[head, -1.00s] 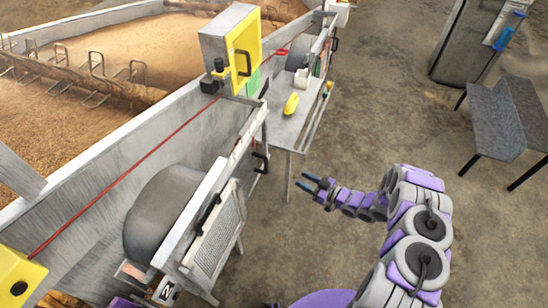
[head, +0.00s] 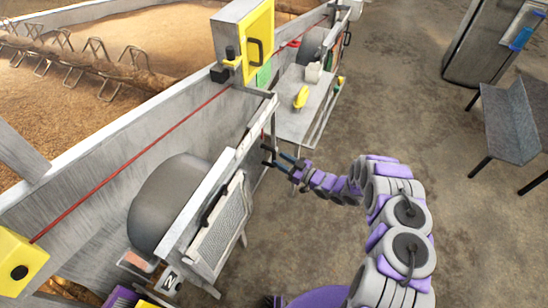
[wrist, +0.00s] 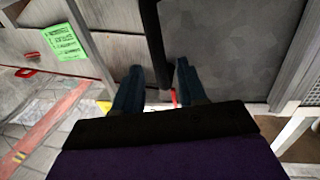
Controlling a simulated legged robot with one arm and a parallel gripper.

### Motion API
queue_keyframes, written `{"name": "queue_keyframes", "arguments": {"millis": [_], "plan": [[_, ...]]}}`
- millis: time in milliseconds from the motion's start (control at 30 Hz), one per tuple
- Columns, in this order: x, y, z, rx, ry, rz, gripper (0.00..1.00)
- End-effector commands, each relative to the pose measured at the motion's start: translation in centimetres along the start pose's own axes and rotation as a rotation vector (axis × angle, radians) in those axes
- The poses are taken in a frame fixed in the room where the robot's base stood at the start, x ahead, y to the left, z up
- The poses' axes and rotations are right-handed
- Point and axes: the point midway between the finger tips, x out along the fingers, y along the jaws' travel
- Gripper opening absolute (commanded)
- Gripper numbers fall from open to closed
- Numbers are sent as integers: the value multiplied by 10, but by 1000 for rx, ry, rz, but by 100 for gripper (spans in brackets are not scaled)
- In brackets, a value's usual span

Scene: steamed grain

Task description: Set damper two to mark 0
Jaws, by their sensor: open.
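A grey damper plate (wrist: 225,45) fills the upper right of the wrist view. A black bar handle (wrist: 153,40) runs down its left edge, its lower end between my fingers. My gripper (wrist: 158,78) is open, fingertips on either side of the bar; contact cannot be told. A small red piece (wrist: 173,96) shows between the fingers. In the head view my gripper (head: 273,156) is beside the trough's outer wall, at the far end of the near fan housing. The damper's number and scale marks are not readable.
The near housing has a mesh panel (head: 218,228) and a dark label (head: 168,284), perhaps a turned 2. Beyond my gripper stands a metal table (head: 290,118) with a yellow object (head: 301,97). A bench (head: 515,120) stands right.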

Motion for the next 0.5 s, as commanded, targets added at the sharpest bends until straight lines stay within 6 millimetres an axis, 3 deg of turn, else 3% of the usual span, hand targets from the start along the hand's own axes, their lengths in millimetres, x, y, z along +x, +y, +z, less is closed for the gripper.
{"name": "queue_keyframes", "arguments": {"millis": [200,500], "plan": [[31,0,-1,-3,4,-1,41],[42,1,-1,0,2,2,41]]}}
